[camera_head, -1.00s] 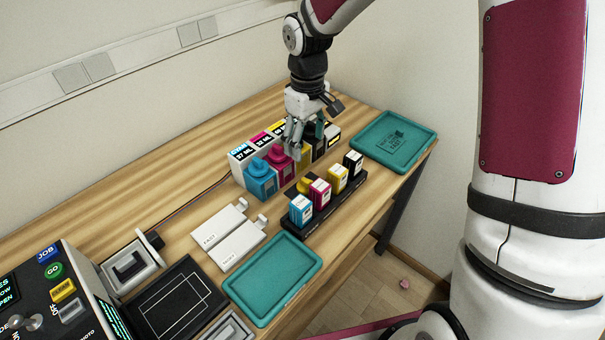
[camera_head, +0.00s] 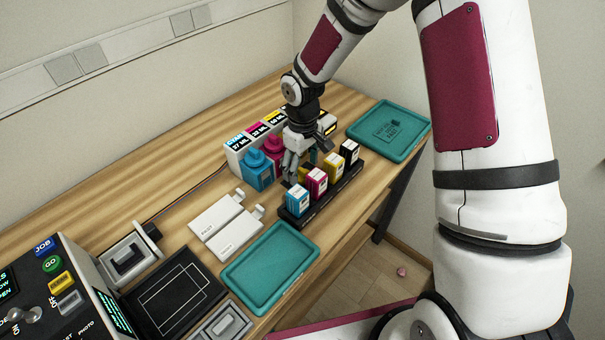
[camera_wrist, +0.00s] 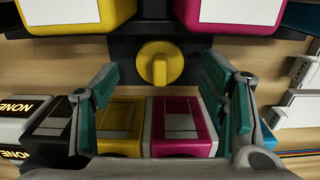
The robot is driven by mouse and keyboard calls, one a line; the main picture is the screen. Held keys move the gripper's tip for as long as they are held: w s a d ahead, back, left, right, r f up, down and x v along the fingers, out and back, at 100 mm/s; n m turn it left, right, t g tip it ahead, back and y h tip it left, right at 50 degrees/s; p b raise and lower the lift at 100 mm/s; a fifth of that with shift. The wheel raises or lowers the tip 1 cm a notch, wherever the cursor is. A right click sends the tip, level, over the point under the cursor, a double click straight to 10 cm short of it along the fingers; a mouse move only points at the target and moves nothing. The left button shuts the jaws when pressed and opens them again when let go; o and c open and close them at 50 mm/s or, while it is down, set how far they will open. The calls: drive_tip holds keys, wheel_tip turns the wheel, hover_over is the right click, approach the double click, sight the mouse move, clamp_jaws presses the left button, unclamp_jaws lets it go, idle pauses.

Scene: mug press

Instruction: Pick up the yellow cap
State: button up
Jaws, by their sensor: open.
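The yellow cap (camera_wrist: 160,63) is a round disc with a raised grip bar across it. In the wrist view it sits on a black part of the cartridge rack, beside the yellow and magenta cartridges. In the head view my gripper (camera_head: 297,170) hides most of the cap, on the rack's bottle side. In the wrist view my gripper (camera_wrist: 161,75) is open and empty, with one teal-padded finger to each side of the cap. I cannot tell how far above the cap the fingertips are.
The black rack (camera_head: 327,202) holds cyan, magenta, yellow and black cartridges. Cyan (camera_head: 256,170) and magenta (camera_head: 273,150) bottles stand close behind my gripper. Teal trays lie at the front (camera_head: 270,268) and back right (camera_head: 390,130). White plates (camera_head: 215,215) lie to the left.

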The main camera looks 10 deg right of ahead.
drive_tip(key=shift+f, duration=0.85)
drive_tip(key=shift+c, duration=0.2)
drive_tip(key=c, duration=0.9)
